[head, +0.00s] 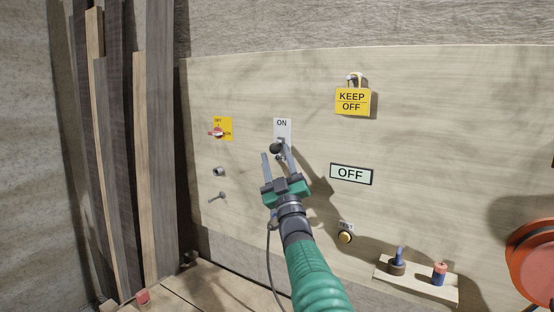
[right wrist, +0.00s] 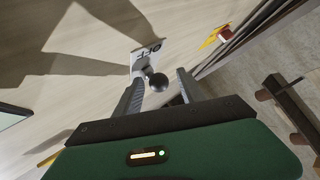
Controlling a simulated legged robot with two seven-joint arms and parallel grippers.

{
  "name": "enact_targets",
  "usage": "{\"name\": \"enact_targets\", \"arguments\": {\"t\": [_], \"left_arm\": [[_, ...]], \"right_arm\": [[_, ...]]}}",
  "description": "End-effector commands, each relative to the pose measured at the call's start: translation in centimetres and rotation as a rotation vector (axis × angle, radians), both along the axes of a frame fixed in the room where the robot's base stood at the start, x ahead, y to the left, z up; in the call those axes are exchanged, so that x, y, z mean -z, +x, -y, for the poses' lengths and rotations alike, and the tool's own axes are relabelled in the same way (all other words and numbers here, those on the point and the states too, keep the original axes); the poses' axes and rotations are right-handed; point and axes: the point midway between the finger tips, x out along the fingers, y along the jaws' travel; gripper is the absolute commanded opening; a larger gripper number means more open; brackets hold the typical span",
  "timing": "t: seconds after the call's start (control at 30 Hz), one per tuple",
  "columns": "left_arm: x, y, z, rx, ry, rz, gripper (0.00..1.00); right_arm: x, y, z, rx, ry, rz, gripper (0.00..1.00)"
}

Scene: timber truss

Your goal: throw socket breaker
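The breaker is a white plate (head: 282,129) marked ON at its top, with a lever ending in a black ball knob (head: 276,148). In the right wrist view the plate (right wrist: 147,53) shows the letters OFF, and the knob (right wrist: 157,82) sits between the fingers with gaps on both sides. My right gripper (head: 275,154) is open in front of the breaker, one finger either side of the knob. Its fingers also show in the right wrist view (right wrist: 159,78). The lower plate is hidden behind my gripper. My left gripper is out of view.
A yellow-plated rotary switch (head: 222,130) is left of the breaker. A yellow KEEP OFF tag (head: 353,102) hangs upper right, above an OFF sign (head: 351,174). A yellow button (head: 345,237), a shelf with two plugs (head: 416,282) and an orange reel (head: 533,262) lie lower right. Planks (head: 150,170) lean left.

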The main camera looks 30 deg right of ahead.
Motion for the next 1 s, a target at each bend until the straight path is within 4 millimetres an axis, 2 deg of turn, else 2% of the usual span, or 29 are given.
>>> {"name": "enact_targets", "arguments": {"t": [0.27,0.43,0.8,1.0], "left_arm": [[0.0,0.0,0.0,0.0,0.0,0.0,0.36],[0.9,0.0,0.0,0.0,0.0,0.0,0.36],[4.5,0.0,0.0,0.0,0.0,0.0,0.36],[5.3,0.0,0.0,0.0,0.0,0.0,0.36]], "right_arm": [[-0.2,-0.1,0.0,0.001,0.0,0.004,0.5],[1.0,-1.2,-0.2,0.0,0.001,0.004,0.5],[7.8,-8.9,-1.8,0.0,0.003,0.003,0.5],[10.2,-11.9,-2.5,0.0,0.001,0.003,0.5]]}}
